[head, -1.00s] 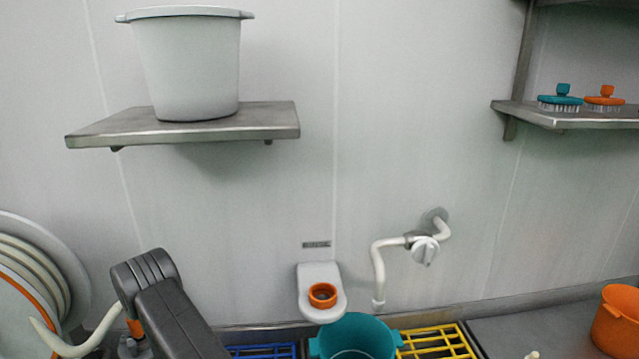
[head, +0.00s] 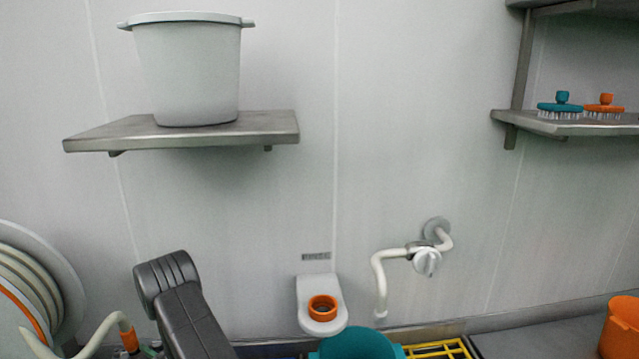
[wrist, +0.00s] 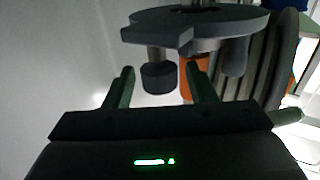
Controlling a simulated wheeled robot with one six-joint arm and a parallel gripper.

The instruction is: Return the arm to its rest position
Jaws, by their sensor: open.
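My gripper (wrist: 160,85) shows in the wrist view with its two fingers apart and nothing between them. Beyond the fingertips is a dark grey plate (wrist: 195,28) with a dark knob under it, and an orange part (wrist: 190,80) behind. I cannot tell whether the fingers touch any of it.
A hose reel (head: 40,275) hangs at the left. A teal bucket (head: 357,345) stands below a wall holder with an orange ring (head: 322,308) and a white tap (head: 425,262). A shelf (head: 270,124) bears a large white pot (head: 190,70). An orange bucket (head: 622,330) is at right.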

